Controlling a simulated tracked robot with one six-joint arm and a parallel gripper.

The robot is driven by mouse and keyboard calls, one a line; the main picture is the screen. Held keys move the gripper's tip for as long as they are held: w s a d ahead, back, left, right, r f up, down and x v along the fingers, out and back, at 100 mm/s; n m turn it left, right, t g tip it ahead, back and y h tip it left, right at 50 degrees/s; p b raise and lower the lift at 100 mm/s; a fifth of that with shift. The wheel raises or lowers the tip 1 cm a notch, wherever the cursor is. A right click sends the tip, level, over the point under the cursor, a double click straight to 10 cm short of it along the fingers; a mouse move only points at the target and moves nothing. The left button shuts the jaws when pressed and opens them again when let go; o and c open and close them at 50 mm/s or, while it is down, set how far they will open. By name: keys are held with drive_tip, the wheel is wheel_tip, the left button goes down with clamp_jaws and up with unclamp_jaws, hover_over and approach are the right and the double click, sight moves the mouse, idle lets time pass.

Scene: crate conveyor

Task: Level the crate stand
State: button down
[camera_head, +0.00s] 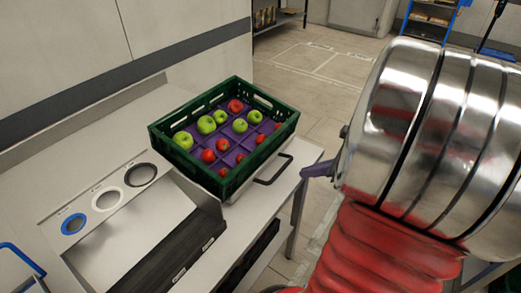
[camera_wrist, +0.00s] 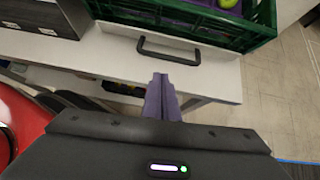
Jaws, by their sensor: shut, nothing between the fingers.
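The green crate (camera_head: 182,172) sits on the pale crate stand (camera_head: 245,190) at the table's right end, with several red and green apples in a purple divided insert. The stand has a black handle (camera_head: 272,172) on its near right side. Whether the stand is level or tilted, I cannot tell for sure. In the wrist view the crate (camera_wrist: 195,27) is at the top, and the handle (camera_wrist: 168,50) lies just beyond my fingertips. My gripper (camera_wrist: 160,77) has purple fingers, shut together and empty, apart from the handle. In the head view my gripper (camera_head: 304,171) shows right of the handle.
A wall (camera_head: 60,60) stands behind the table.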

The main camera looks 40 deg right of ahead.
drive_tip(key=shift+s+d+f+m, duration=0.1)
drive_tip(key=shift+s+d+m, duration=0.1)
drive_tip(key=shift+d+m, duration=0.35)
drive_tip(key=x, duration=1)
drive_tip(key=shift+w, duration=0.1)
drive_tip(key=shift+d, duration=0.1)
